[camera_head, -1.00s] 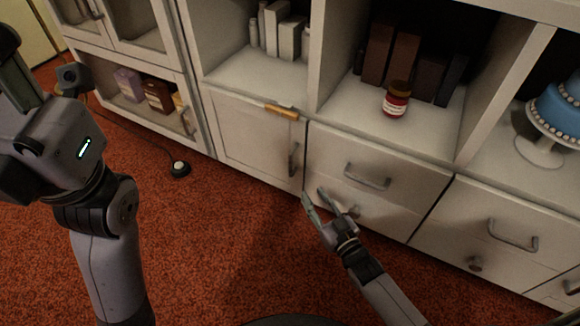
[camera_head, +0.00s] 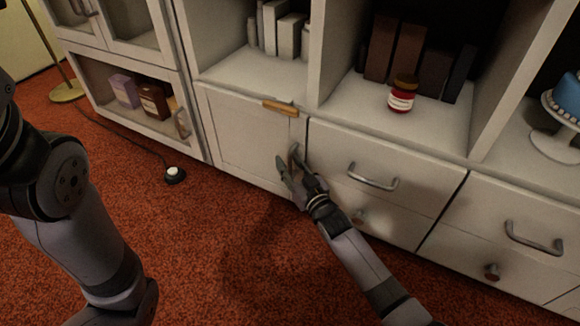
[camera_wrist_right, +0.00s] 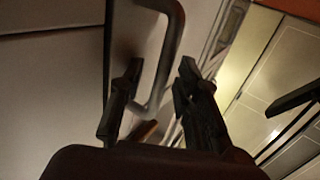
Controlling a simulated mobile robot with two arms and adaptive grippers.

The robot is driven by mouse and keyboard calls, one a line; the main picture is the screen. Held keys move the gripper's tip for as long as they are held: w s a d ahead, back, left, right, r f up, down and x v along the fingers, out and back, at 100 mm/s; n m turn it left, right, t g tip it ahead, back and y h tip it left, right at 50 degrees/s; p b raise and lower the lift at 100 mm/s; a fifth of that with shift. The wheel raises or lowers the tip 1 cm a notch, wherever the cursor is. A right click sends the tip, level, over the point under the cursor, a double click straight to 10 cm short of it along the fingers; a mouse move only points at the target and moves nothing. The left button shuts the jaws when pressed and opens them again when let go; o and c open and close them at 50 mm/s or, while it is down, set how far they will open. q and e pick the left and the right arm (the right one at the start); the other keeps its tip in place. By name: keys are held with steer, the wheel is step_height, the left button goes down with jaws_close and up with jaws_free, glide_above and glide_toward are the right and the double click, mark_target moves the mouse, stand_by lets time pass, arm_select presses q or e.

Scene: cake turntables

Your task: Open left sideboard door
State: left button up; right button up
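The left sideboard door (camera_head: 238,135) is a white panel below the open shelf, and it is shut in the head view. Its metal handle stands upright near the right edge, partly hidden by my right gripper (camera_head: 286,160). In the right wrist view the curved handle (camera_wrist_right: 172,45) passes between the two fingers of my right gripper (camera_wrist_right: 161,70). The fingers are apart, and I see no clear grip on the handle. My left arm shows at the left of the head view, but its gripper is out of view.
White drawers (camera_head: 372,178) with handles lie right of the door. A jar (camera_head: 402,94) stands on the shelf.

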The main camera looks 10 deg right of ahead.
steer(key=shift+c, duration=0.2)
jaws_close()
stand_by(0.6)
